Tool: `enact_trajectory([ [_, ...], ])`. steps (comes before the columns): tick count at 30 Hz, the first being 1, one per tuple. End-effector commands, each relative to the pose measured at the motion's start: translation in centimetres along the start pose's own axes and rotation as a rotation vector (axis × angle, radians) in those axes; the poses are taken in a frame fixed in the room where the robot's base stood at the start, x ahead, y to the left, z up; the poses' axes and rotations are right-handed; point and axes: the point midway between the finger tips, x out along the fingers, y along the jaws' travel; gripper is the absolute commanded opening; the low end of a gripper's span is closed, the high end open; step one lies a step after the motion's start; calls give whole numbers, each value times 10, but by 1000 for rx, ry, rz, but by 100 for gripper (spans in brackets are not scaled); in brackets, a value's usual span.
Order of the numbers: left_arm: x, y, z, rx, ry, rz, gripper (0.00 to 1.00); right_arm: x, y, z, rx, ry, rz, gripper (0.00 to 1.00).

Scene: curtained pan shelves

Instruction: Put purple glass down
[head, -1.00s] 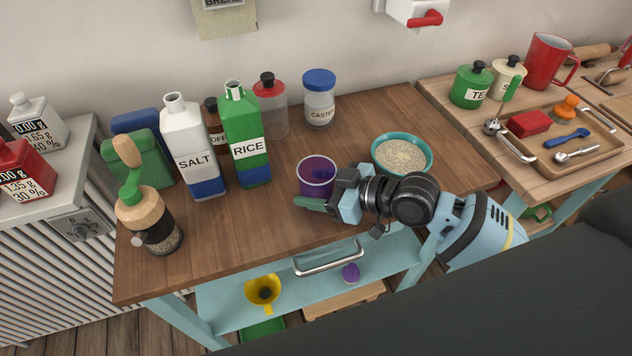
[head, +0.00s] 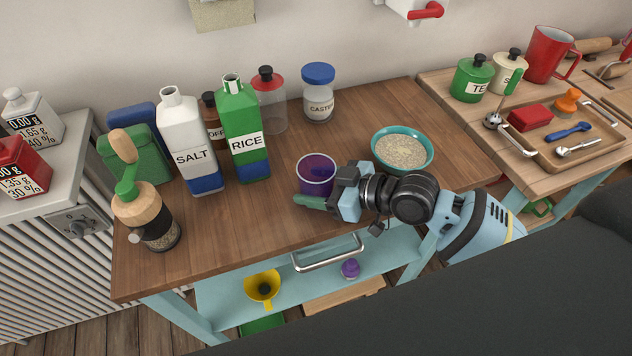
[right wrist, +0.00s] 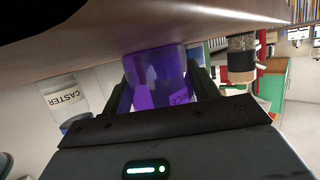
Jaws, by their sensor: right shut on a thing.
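The purple glass (head: 316,172) is upright at the middle of the wooden counter top (head: 250,230), just left of the teal bowl. My right gripper (head: 322,199) reaches in from the right and is shut on the glass. In the right wrist view the glass (right wrist: 157,75) sits between the two fingers, its end against or very close to the wooden surface (right wrist: 90,50); I cannot tell whether it touches. One green finger shows in front of the glass in the head view; the other is hidden. My left gripper is not in view.
A teal bowl of grain (head: 402,151) stands right of the glass. The rice carton (head: 244,130), salt bottle (head: 188,140) and caster jar (head: 318,92) stand behind. A grinder (head: 147,205) is at left. The counter is clear left of the glass.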

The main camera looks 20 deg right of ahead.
Motion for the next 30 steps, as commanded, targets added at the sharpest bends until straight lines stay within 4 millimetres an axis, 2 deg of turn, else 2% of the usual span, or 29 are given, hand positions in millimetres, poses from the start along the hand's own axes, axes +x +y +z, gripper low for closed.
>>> enact_trajectory([
  [1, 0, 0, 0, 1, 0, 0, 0, 0, 0, 0, -1, 1, 0, 62],
  [6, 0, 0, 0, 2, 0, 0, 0, 0, 0, 0, -1, 1, 1, 84],
  [17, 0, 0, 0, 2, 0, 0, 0, -3, 0, 1, 0, -3, 1, 85],
  [30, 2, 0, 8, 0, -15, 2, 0, -60, 0, 2, -2, -4, 1, 85],
])
